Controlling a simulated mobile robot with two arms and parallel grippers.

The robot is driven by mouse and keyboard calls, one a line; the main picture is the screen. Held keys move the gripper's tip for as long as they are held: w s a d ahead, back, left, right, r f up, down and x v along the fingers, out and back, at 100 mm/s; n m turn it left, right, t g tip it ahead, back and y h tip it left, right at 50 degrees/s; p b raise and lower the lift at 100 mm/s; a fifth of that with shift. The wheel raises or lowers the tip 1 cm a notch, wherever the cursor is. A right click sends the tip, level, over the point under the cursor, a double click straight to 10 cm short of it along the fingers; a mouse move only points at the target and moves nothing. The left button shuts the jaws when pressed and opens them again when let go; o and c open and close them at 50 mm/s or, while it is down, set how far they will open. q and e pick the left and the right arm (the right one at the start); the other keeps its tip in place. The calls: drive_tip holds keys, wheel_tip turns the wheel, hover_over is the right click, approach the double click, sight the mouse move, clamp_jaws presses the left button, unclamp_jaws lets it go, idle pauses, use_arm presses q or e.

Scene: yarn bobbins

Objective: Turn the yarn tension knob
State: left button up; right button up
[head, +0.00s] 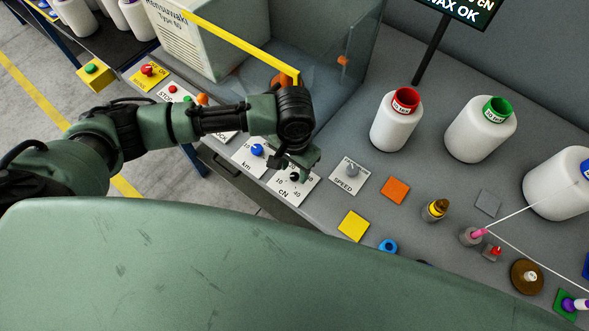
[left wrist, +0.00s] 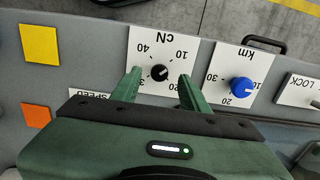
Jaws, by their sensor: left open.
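The cN dial plate (head: 303,193) carries a small black knob (head: 294,177) with a white pointer mark. In the left wrist view the black knob (left wrist: 159,73) sits between the tips of my left gripper (left wrist: 160,86). The two green fingers are apart, one on each side of the knob, with a gap to it on both sides. In the head view my left gripper (head: 297,164) is over the upper part of the cN plate and covers some of it. My right gripper is not in view.
The km plate with a blue knob (head: 257,150) is left of the cN plate, and the SPEED plate with a grey knob (head: 352,172) is right of it. Orange (head: 395,190) and yellow (head: 353,226) squares lie further right. White bobbins (head: 397,128) stand behind.

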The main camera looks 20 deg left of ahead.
sight(294, 178)
use_arm(q)
drive_tip(key=shift+f, duration=1.15)
drive_tip(key=shift+c, duration=0.4)
clamp_jaws()
